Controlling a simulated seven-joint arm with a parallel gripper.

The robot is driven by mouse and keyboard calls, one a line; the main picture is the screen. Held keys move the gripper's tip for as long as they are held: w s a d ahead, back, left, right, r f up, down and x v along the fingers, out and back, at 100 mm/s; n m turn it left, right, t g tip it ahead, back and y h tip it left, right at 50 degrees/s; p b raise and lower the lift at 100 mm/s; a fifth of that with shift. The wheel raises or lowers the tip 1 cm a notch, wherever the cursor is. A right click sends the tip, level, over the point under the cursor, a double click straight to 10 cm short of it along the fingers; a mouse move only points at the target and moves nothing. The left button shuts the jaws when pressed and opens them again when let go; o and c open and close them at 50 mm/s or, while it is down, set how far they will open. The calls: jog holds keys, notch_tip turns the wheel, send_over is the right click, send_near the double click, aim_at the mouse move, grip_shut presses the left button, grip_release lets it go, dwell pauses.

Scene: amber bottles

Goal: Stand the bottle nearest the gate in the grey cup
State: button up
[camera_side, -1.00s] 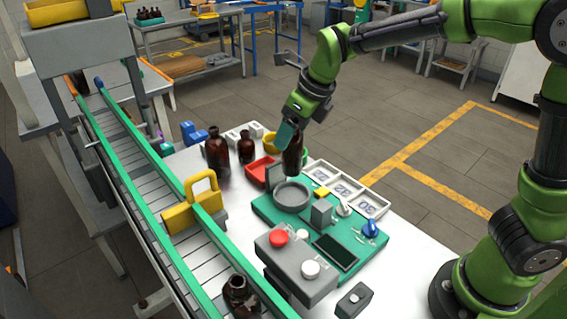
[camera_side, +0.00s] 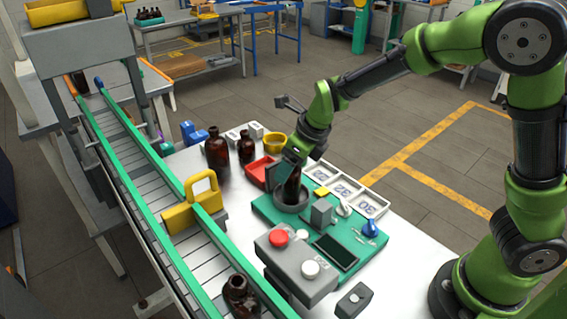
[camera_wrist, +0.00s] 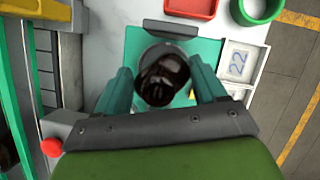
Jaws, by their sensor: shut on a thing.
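A dark amber bottle (camera_side: 293,188) is between the fingers of my gripper (camera_side: 288,170). In the side view its lower part is inside the rim of the grey cup (camera_side: 291,210), and it looks close to upright. The cup wall hides its base, so I cannot tell whether it touches the bottom. In the wrist view the bottle (camera_wrist: 163,82) shows from above between my two green fingers, with the cup around it. The yellow gate (camera_side: 194,208) stands across the conveyor, left of the cup.
A large bottle (camera_side: 217,148) and a smaller one (camera_side: 247,146) stand at the table's back. Another bottle (camera_side: 239,297) is on the conveyor. A red tray (camera_side: 259,171), a grey button box (camera_side: 296,265) and numbered trays (camera_side: 345,188) surround the green board (camera_side: 345,240).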

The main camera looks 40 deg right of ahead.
jog(key=o, duration=1.4)
jog(key=shift+o, duration=0.2)
jog(key=shift+s+r, duration=0.1)
jog(key=shift+r, duration=0.25)
jog(key=v, duration=1)
jog(key=s+d+r+n+t, duration=0.1)
jog(key=s+d+n, duration=0.1)
jog(key=s+n, duration=0.6)
jog(key=s+d+r+n+t, duration=0.1)
jog(key=s+n, duration=0.7)
jog(key=n, duration=1.2)
jog(key=shift+d+r+t+y, duration=0.3)
jog(key=shift+d+r+t, duration=0.15)
jog(key=shift+r, duration=0.25)
